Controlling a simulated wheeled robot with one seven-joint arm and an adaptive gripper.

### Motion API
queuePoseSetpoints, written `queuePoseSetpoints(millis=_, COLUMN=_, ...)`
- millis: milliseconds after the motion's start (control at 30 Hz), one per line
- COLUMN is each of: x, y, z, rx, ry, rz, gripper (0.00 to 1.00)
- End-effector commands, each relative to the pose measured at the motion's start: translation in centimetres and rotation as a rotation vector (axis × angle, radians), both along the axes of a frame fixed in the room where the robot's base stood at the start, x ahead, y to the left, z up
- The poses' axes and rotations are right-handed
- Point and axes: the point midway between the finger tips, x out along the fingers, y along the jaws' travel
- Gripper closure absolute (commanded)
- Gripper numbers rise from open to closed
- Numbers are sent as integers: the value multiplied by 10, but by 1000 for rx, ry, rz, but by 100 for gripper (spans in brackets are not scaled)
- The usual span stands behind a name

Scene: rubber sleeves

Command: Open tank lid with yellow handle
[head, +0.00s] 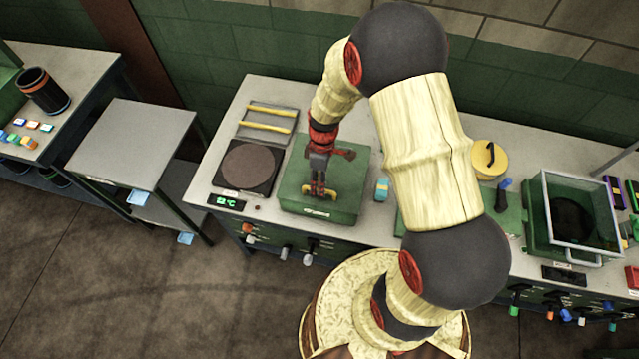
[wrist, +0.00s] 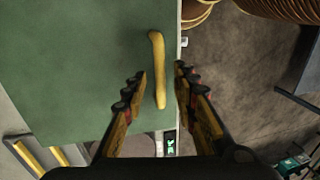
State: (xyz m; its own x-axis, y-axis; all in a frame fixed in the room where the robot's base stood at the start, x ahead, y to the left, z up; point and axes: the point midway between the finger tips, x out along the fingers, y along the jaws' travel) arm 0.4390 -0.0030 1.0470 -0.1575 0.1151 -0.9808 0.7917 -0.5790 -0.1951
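The green tank lid (wrist: 75,65) lies flat and looks shut on the tank; in the head view its green top (head: 345,203) is on the bench. The yellow bar handle (wrist: 157,60) runs near the lid's edge. My gripper (wrist: 160,74) is open, with one finger on each side of the handle and a visible gap to each. Nothing is held. In the head view my gripper (head: 320,188) is over the front part of the lid and hides most of the handle. I cannot tell how far above the handle the fingertips are.
Left of the tank are a round dark hot plate (head: 248,167) and a rack with yellow bars (head: 267,120). A small blue and yellow item (head: 382,188) stands to the right. A clear-walled box (head: 606,208) is at far right. Floor lies in front.

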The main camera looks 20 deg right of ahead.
Motion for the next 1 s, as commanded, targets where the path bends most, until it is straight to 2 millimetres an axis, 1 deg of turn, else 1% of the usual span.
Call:
queuePoseSetpoints(millis=100, x=0, y=0, z=0, rx=0, ry=0, rz=0, gripper=72)
queuePoseSetpoints(millis=600, x=0, y=0, z=1, rx=0, ry=0, rz=0, gripper=100)
queuePoseSetpoints(millis=1000, x=0, y=0, z=1, rx=-1, ry=-1, rz=0, gripper=100)
